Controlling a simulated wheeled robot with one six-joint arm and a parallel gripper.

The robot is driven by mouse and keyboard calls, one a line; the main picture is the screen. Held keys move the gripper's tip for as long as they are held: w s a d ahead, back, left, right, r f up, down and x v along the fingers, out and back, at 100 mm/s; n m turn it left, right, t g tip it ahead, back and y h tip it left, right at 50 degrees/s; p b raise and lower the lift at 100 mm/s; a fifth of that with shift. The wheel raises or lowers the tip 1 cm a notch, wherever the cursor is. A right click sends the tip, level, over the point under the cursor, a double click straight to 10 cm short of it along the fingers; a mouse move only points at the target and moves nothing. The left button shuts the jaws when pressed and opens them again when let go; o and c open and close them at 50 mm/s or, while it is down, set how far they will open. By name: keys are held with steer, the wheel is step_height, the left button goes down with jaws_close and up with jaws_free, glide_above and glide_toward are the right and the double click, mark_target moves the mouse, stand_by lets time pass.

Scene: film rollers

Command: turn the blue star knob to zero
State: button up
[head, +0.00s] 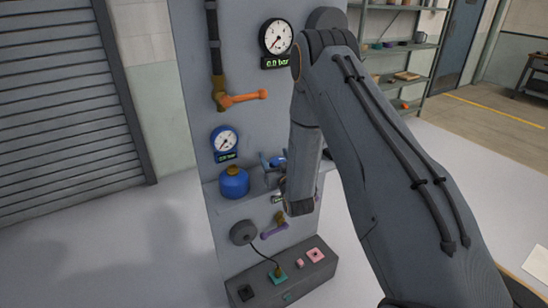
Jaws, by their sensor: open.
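A small blue knob (278,161), which looks like the star knob, shows partly on the grey panel just left of my forearm. My arm's wrist hides much of it, so its pointer and exact turn cannot be read. My gripper (271,174) is small and partly hidden at the wrist, close to the knob and facing the panel. It is open. I cannot tell whether its fingers are around the knob or beside it. A blue-rimmed gauge (225,139) with a green digital display (227,156) is on the panel to the left; its digits are too small to read surely.
An orange lever (243,98), a black gauge (276,37) and a purple lever (274,229) are on the panel. A grey button box (315,272) stands below. Open floor lies left.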

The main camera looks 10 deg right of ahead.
steer(key=c, duration=1.1)
steer(key=shift+o, duration=0.2)
steer(key=shift+a+n+y+b, duration=0.25)
steer(key=shift+n+y+b, duration=0.4)
steer(key=shift+n+y, duration=0.6)
steer(key=shift+s+a+n+g+y, duration=0.15)
steer(key=shift+n+g+y, duration=0.1)
steer(key=shift+y, duration=0.35)
steer(key=shift+w+a+n+g+y, duration=0.15)
steer(key=shift+g+y, duration=0.1)
steer(key=shift+y, duration=0.3)
steer(key=shift+s, duration=0.1)
steer(key=o, duration=1.1)
steer(key=shift+c, duration=0.2)
steer(key=shift+s, duration=0.1)
